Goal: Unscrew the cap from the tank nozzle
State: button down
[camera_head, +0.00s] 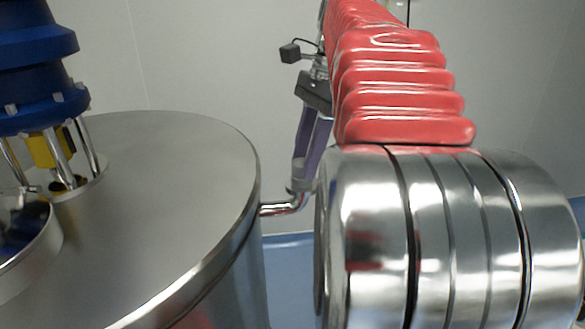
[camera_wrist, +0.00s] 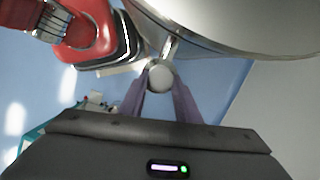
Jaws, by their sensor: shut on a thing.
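The steel tank (camera_head: 170,190) stands at the left in the head view, and its curved side shows at the top of the wrist view (camera_wrist: 240,25). A thin nozzle (camera_head: 280,208) comes out of its side and bends upward. A round grey cap (camera_wrist: 160,75) sits at the nozzle's end, between the purple fingers of my gripper (camera_wrist: 160,92). My gripper (camera_head: 300,178) is shut on the cap from above in the head view. The fingers and my arm partly hide the cap there, and whether it is loose on the nozzle cannot be told.
A blue and yellow motor unit (camera_head: 40,65) stands on the tank's lid. My red-sleeved, steel-jointed arm fills the right of the head view, close to the tank. The floor (camera_wrist: 210,85) is blue, with pale walls (camera_head: 205,60) behind.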

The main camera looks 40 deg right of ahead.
jog(key=shift+w+n+g, duration=0.15)
jog(key=shift+n+g, duration=0.35)
jog(key=shift+n, duration=1.5)
jog(key=c, duration=1.4)
grip_release()
jog(key=shift+m+t, duration=0.5)
jog(key=shift+m, duration=1.5)
